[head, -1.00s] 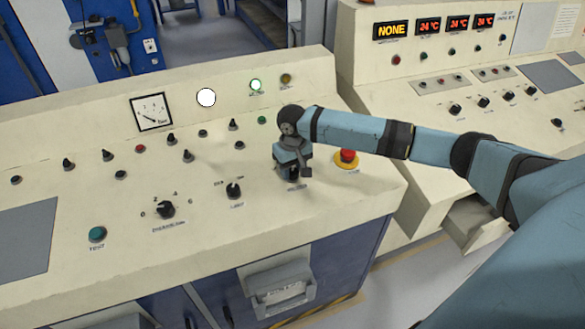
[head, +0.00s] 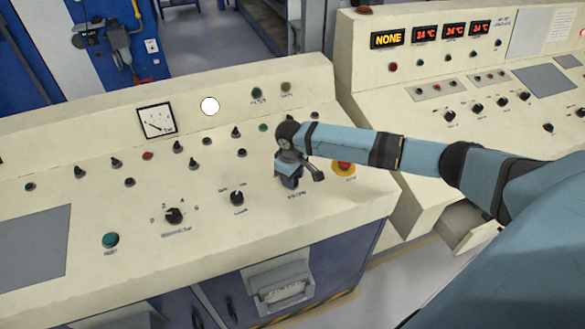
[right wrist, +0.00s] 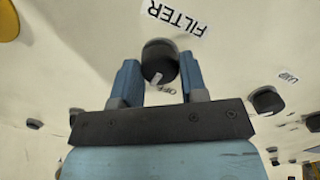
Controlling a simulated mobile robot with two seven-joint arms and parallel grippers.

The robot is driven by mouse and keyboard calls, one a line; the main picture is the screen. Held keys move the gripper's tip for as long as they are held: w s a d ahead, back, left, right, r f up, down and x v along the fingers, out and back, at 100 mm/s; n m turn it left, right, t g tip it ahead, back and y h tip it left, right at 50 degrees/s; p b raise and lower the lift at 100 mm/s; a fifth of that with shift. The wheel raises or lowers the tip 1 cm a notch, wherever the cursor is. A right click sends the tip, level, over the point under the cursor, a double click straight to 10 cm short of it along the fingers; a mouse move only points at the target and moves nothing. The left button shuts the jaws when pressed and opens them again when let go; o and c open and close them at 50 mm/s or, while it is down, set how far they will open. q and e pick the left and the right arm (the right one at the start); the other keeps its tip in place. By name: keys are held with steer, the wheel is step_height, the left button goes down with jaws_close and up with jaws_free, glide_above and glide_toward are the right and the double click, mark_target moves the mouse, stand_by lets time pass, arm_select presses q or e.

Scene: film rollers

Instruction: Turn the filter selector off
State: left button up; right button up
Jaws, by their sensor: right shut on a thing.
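The filter selector is a round black knob (right wrist: 160,60) with a white pointer mark, in the right wrist view. The word FILTER is printed on the panel beside it, and its pointer mark is towards the small OFF label (right wrist: 166,91). My right gripper (head: 290,184) is shut on this knob, with one blue finger on each side of it, as the right wrist view (right wrist: 159,82) shows. In the head view the gripper hides most of the knob. A green lamp (head: 256,93) on the upright panel is dark. My left gripper is not in view.
A second console (head: 440,85) stands at right. The sloped panel between the knobs is clear.

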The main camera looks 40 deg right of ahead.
steer(key=shift+r+n+p, duration=0.25)
steer(key=shift+n+p, duration=0.5)
steer(key=shift+n, duration=0.25)
steer(key=shift+n+p, duration=0.65)
steer(key=shift+n, duration=0.15)
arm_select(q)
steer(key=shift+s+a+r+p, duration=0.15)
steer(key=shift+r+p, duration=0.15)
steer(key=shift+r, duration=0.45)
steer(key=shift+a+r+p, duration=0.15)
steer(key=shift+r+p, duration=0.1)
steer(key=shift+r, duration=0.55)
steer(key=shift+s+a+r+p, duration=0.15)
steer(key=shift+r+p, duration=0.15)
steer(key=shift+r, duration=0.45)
arm_select(e)
steer(key=shift+a+f+n+h, duration=0.1)
steer(key=shift+n+h, duration=0.05)
steer(key=shift+n, duration=0.6)
steer(key=shift+f+n+h, duration=0.1)
steer(key=shift+n+h, duration=0.05)
steer(key=shift+n, duration=0.6)
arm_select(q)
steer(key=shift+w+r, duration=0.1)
arm_select(e)
steer(key=o, duration=0.8)
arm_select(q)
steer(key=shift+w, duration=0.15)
arm_select(e)
steer(key=shift+o, duration=0.6)
